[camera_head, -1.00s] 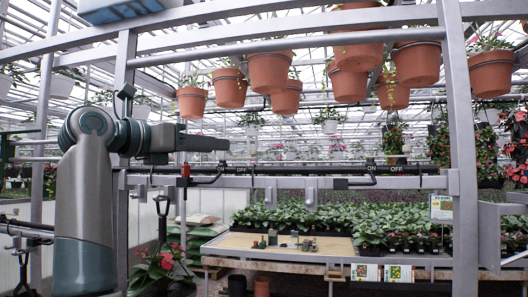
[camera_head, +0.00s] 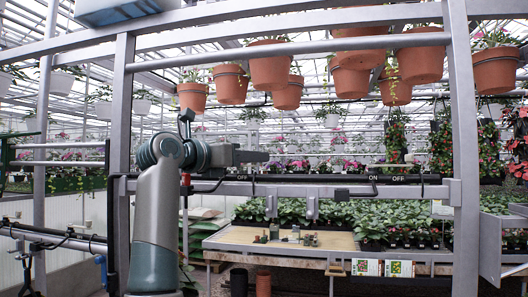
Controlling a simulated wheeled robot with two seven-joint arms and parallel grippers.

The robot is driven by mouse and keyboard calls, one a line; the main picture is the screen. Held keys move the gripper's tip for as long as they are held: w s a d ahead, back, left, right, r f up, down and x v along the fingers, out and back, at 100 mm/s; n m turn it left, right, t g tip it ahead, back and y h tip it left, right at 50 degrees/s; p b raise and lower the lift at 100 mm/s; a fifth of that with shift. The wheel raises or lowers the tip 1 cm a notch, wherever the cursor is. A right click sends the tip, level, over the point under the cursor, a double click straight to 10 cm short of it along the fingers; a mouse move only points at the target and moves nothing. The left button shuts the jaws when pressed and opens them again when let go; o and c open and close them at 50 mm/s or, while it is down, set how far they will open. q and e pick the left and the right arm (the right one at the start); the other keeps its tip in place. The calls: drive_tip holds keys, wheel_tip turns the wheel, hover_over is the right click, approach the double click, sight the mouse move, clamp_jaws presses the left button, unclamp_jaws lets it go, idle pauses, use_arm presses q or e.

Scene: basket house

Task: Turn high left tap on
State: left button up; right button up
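A dark horizontal pipe (camera_head: 310,178) with ON and OFF marks runs across the frame in the head view. The left tap's black bent lever (camera_head: 209,188) hangs at the pipe's left part, beside an OFF mark; its left end is close to my arm. My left gripper is not in view.
A second tap lever (camera_head: 357,193) sits further right on the pipe. A grey metal post (camera_head: 122,120) stands just left of my arm. Terracotta pots (camera_head: 270,70) hang above. A wooden-topped bench (camera_head: 285,240) with small items and plants stands behind the frame.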

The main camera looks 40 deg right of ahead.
drive_tip(key=p+x, duration=0.1)
drive_tip(key=x, duration=0.4)
drive_tip(key=shift+p, duration=0.3)
clamp_jaws()
